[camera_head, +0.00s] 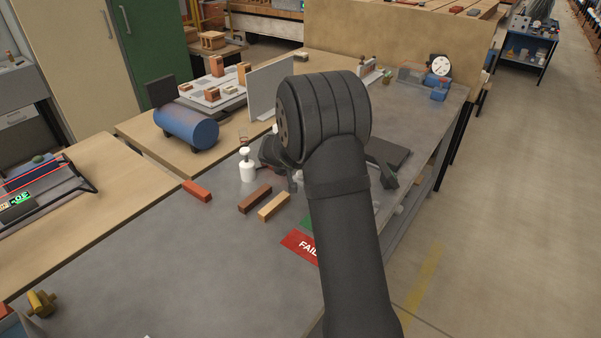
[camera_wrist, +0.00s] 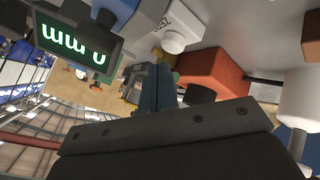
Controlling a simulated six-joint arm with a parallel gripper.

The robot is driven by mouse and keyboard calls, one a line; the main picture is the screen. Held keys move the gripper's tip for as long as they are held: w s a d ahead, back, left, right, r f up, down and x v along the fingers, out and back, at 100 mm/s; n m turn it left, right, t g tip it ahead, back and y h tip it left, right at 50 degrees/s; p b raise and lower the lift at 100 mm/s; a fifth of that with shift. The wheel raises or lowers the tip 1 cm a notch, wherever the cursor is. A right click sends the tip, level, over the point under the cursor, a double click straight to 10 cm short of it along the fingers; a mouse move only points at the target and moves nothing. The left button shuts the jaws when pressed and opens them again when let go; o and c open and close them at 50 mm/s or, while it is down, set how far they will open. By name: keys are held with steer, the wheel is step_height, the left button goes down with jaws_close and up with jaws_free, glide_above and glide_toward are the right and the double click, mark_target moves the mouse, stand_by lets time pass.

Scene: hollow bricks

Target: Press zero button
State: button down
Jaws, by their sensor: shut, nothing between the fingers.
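In the wrist view, a white housing (camera_wrist: 185,18) bears upside-down lettering that seems to read "Zero". A round white button (camera_wrist: 172,43) sticks out from it. A dark display (camera_wrist: 75,30) with green characters, also upside down, stands to its left. My gripper (camera_wrist: 160,68) is shut and empty, its fingers side by side just below the button in the picture. I cannot tell whether the tips touch it. In the head view my dark arm covers most of the gripper and the spot where it works; I cannot make out the button there.
A red-brown block (camera_wrist: 212,70) lies close right of my fingers. In the head view, a white pump bottle (camera_head: 247,170), a red brick (camera_head: 197,191), a dark brown brick (camera_head: 255,199), a tan brick (camera_head: 274,206) and a red FAIL sign (camera_head: 299,246) are left of my arm. The front-left grey tabletop (camera_head: 190,270) is mostly clear.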

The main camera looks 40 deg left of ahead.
steer(key=shift+r, duration=2.5)
steer(key=shift+r, duration=1.9)
